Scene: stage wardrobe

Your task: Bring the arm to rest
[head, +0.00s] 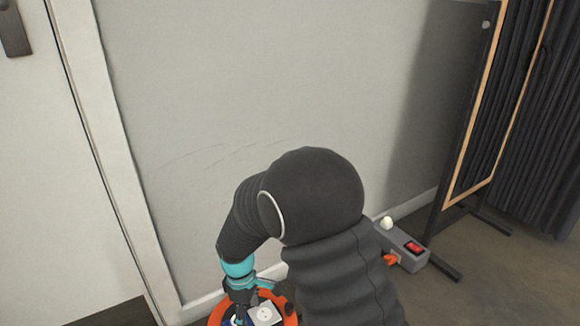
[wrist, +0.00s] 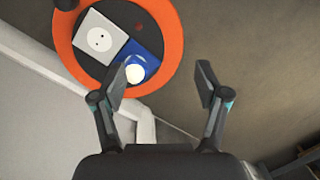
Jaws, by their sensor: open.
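My gripper (head: 241,292) hangs low in the head view, below the teal wrist of my dark arm. In the wrist view my gripper (wrist: 161,84) has its two fingers wide apart, with nothing between them. A round orange-rimmed item (wrist: 173,38) with a dark inside lies beyond the fingers, to the upper left. It also shows in the head view (head: 291,319), partly behind my gripper and cut off by the bottom edge. My arm is bent and covers the lower middle of the head view.
The orange rim surrounds a white socket plate (wrist: 101,42) and a blue piece (wrist: 148,58) with a white round part. A grey box (head: 405,248) with a red switch lies by the wall. A framed mirror or screen (head: 470,130) stands right; a white door (head: 40,160) is left.

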